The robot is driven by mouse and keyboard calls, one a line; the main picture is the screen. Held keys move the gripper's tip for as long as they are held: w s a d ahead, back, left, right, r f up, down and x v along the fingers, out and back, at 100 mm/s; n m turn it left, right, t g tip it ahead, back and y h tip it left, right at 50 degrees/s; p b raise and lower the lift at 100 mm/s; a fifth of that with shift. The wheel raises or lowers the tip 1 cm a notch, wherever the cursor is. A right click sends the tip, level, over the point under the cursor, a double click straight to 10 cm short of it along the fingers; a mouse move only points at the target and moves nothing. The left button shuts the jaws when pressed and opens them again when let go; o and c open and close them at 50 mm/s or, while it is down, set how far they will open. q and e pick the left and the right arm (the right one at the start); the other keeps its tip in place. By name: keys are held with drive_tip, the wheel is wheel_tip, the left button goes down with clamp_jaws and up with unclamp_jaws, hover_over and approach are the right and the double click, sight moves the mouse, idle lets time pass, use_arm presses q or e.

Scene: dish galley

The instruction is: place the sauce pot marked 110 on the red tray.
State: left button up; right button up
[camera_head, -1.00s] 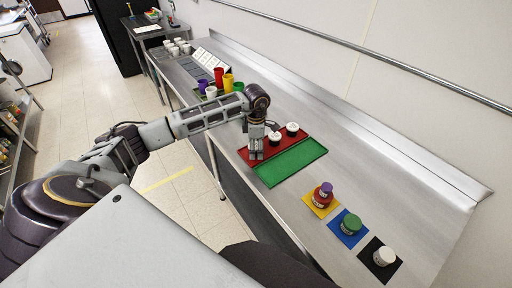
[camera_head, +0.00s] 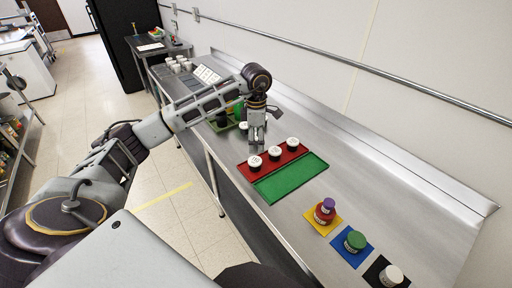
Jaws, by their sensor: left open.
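Three dark sauce pots with white lids stand upright in a row on the red tray (camera_head: 292,160): a left one (camera_head: 255,162), a middle one (camera_head: 274,153) and a right one (camera_head: 292,144). Their lid marks are too small to read, so I cannot tell which is 110. My left gripper (camera_head: 257,142) is open, fingers pointing down, just beyond the left end of the red tray and apart from the pots. A white-topped thing (camera_head: 243,126) shows beside it, partly hidden. My right gripper is not in view.
An empty green tray (camera_head: 290,178) adjoins the red one. At the right, items stand on yellow (camera_head: 315,225), blue (camera_head: 345,247) and black (camera_head: 375,272) mats. My left arm partly hides another green tray (camera_head: 222,126). White cups (camera_head: 180,66) stand farther back. The wall bounds the counter.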

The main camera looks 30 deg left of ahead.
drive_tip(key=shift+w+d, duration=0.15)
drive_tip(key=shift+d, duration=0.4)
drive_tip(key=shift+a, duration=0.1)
